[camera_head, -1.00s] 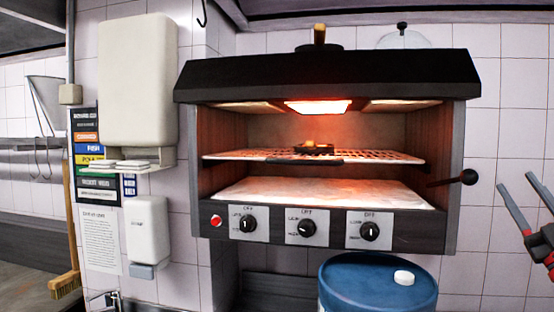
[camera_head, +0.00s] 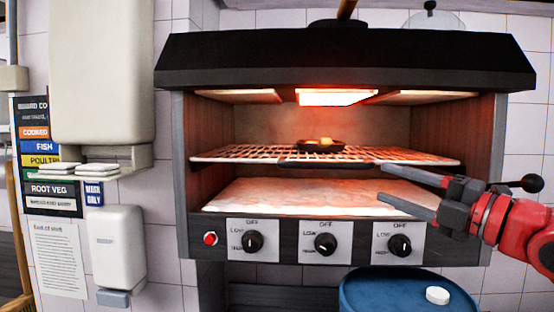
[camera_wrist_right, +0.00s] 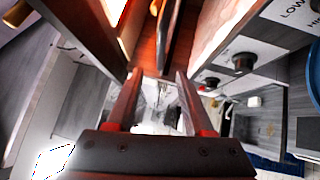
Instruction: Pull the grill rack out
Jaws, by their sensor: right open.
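The grill rack (camera_head: 235,153) is a wire shelf at mid-height inside the open-fronted grill (camera_head: 345,60). A dark handle bar (camera_head: 325,165) runs along the middle of its front edge. A small dark pan (camera_head: 320,146) with a yellowish piece in it sits on the rack. My right gripper (camera_head: 381,183) is open and empty in front of the grill's right half. Its fingertips are to the right of the handle, one near rack height and one lower. The right wrist view shows both fingers (camera_wrist_right: 157,76) apart. My left gripper is out of view.
A glowing heater (camera_head: 337,97) hangs above the rack, and a pale tray (camera_head: 300,196) lies below it. A control panel with three knobs (camera_head: 325,243) is under the opening. A black-knobbed lever (camera_head: 531,183) sticks out at right. A blue drum (camera_head: 375,295) stands below.

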